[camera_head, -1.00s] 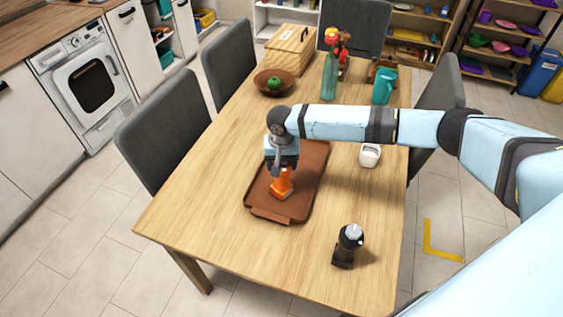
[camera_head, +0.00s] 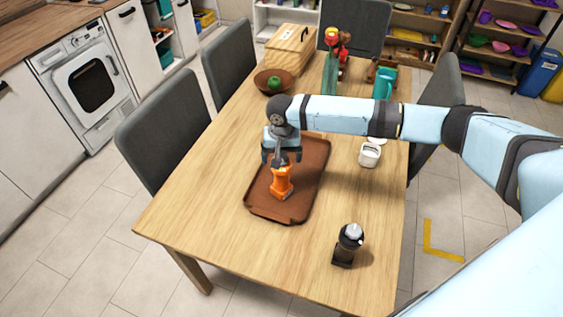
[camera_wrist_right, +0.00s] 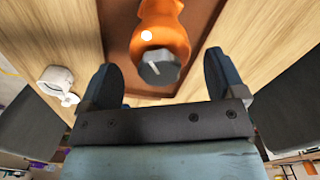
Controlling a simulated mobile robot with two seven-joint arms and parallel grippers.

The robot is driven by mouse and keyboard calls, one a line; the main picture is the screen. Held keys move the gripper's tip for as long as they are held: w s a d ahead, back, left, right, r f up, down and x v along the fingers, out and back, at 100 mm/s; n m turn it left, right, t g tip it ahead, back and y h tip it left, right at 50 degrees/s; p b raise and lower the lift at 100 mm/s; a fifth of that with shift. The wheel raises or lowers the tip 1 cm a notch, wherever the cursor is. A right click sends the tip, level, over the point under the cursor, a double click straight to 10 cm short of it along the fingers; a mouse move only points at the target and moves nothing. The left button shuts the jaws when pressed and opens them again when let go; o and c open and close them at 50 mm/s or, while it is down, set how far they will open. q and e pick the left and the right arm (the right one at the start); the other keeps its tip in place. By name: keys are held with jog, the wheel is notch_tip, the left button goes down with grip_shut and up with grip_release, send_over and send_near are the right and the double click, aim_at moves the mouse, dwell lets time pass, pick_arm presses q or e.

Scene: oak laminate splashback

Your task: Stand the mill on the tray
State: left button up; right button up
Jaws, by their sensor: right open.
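The orange mill (camera_head: 281,183) stands upright on the brown tray (camera_head: 262,208). In the right wrist view the mill (camera_wrist_right: 163,25) shows its orange body and grey hexagonal top, beyond and between the fingertips, with the tray (camera_wrist_right: 117,40) under it. My right gripper (camera_head: 282,157) is just above the mill in the head view. In the right wrist view its fingers (camera_wrist_right: 160,75) are apart, with a gap on either side of the mill's top. My left gripper is not in view.
A black mill-like bottle (camera_head: 348,246) stands near the table's front right. A white cup (camera_head: 370,154) is right of the tray. The table's left front is clear.

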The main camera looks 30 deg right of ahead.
notch_tip(320, 180, up, 9)
jog(key=shift+a+f, duration=0.1)
jog(key=shift+f, duration=0.05)
jog(key=s+a+f+n+t+y, duration=0.2)
jog(key=s+a+f+n+y, duration=0.1)
jog(key=s+a+f, duration=0.4)
jog(key=s+a+f+n+t+y, duration=0.3)
jog(key=a+f, duration=0.2)
jog(key=a, duration=0.5)
jog(key=s+d+f+t+h, duration=0.1)
jog(key=s+d+f+t, duration=0.1)
jog(key=s, duration=0.3)
jog(key=s+d+f+n+t, duration=0.1)
jog(key=s+d+f+t, duration=0.1)
jog(key=s, duration=0.4)
jog(key=s+d+f+n+t+h, duration=0.1)
jog(key=s+d+f+t, duration=0.1)
jog(key=s, duration=0.4)
jog(key=shift+d+f+h, duration=0.3)
jog(key=shift+d+f, duration=0.5)
jog(key=shift+f, duration=0.25)
